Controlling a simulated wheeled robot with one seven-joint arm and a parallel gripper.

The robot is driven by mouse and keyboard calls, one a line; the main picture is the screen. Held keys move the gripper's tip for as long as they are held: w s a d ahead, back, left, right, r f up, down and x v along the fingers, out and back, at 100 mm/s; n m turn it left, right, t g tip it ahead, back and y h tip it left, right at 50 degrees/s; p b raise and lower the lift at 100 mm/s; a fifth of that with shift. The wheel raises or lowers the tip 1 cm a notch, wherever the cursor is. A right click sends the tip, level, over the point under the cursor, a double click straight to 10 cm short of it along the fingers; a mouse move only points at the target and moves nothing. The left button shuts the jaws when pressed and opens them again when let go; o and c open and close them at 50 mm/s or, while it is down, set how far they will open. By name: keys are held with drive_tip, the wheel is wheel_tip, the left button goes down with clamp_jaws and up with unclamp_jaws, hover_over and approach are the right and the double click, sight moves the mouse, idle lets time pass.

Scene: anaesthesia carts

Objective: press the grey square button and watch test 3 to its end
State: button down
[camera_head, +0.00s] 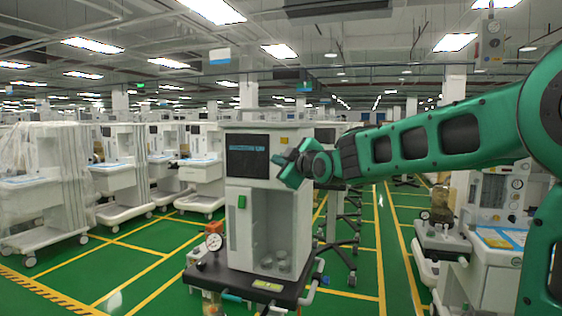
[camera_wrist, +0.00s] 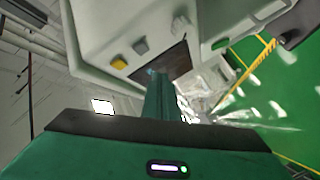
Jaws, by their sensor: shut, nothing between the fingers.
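The white cart (camera_head: 268,196) stands in the middle of the head view, with a dark screen (camera_head: 246,150) that carries a line of pale blue text too small to read. In the head view the yellow button (camera_head: 284,140) shows, but I cannot make out the grey one. My gripper (camera_head: 279,161) is shut and empty at the screen's right edge. In the wrist view its tip (camera_wrist: 152,72) overlaps the screen, apart from the grey button.
The cart has a green part (camera_head: 241,202) below the screen, a gauge (camera_head: 214,242) at its left and a dark base (camera_head: 250,285). Other carts stand at the left (camera_head: 120,170) and right (camera_head: 492,240). Green floor (camera_head: 130,270) with yellow lines is open at the front left.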

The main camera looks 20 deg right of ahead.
drive_tip(key=shift+w+d, duration=0.55)
drive_tip(key=shift+w, duration=0.2)
drive_tip(key=shift+w+d, duration=0.55)
drive_tip(key=shift+w, duration=0.2)
drive_tip(key=shift+w+d, duration=0.55)
idle(2.0)
drive_tip(key=shift+a, duration=0.1)
drive_tip(key=shift+s+a, duration=0.45)
drive_tip(key=shift+s, duration=0.25)
idle(0.3)
drive_tip(key=s+a, duration=0.1)
drive_tip(key=s, duration=0.1)
drive_tip(key=s+a, duration=0.2)
idle(0.5)
idle(0.5)
